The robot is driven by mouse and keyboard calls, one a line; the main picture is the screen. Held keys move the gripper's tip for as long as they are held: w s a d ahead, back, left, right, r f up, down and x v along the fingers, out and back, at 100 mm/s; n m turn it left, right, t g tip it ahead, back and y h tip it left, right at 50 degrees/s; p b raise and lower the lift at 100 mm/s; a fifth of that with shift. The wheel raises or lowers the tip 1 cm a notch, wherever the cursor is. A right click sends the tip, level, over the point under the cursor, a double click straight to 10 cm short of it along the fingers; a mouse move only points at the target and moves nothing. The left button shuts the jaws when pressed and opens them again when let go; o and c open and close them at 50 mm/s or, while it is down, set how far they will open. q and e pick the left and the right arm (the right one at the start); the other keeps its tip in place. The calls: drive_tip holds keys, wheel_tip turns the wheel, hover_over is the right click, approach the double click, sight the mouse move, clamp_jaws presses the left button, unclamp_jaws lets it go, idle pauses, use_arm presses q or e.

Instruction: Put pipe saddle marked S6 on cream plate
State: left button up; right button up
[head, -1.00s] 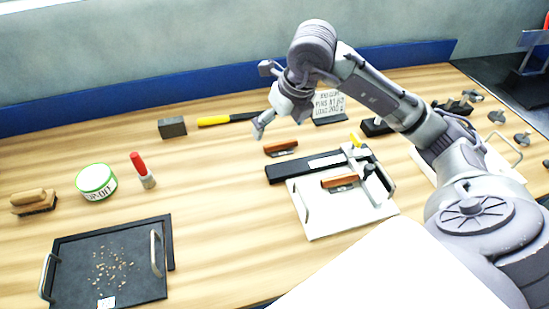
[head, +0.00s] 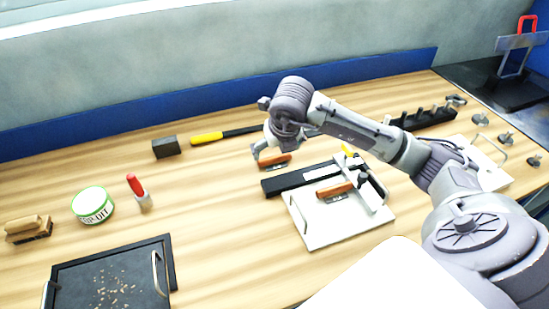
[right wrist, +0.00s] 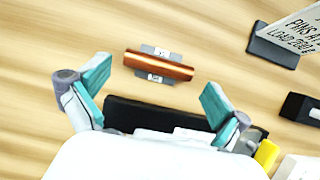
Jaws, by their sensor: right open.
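A copper-coloured pipe saddle (head: 274,160) with grey flanges lies on the wooden bench; it also shows in the right wrist view (right wrist: 160,66), with small labels too blurred to read surely. A second similar saddle (head: 335,191) sits on the cream plate (head: 322,228), which has a handle and a clamp-like fitting. My right gripper (head: 264,147) is open and empty above the loose saddle. In the right wrist view the saddle lies ahead, between the lines of the two spread fingers, apart from both. My left gripper is out of view.
A black bar (head: 285,183) lies between the loose saddle and the plate. A black tray (head: 110,275), a green-rimmed tub (head: 92,204), a red-capped bottle (head: 138,190) and a brush (head: 28,229) are on the left. A sign (right wrist: 298,34) stands near the saddle.

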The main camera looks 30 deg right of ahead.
sight(275, 156)
drive_tip(key=shift+p+x, duration=0.3)
drive_tip(key=shift+x, duration=1.55)
drive_tip(key=shift+r, duration=0.1)
drive_tip(key=c, duration=1.1)
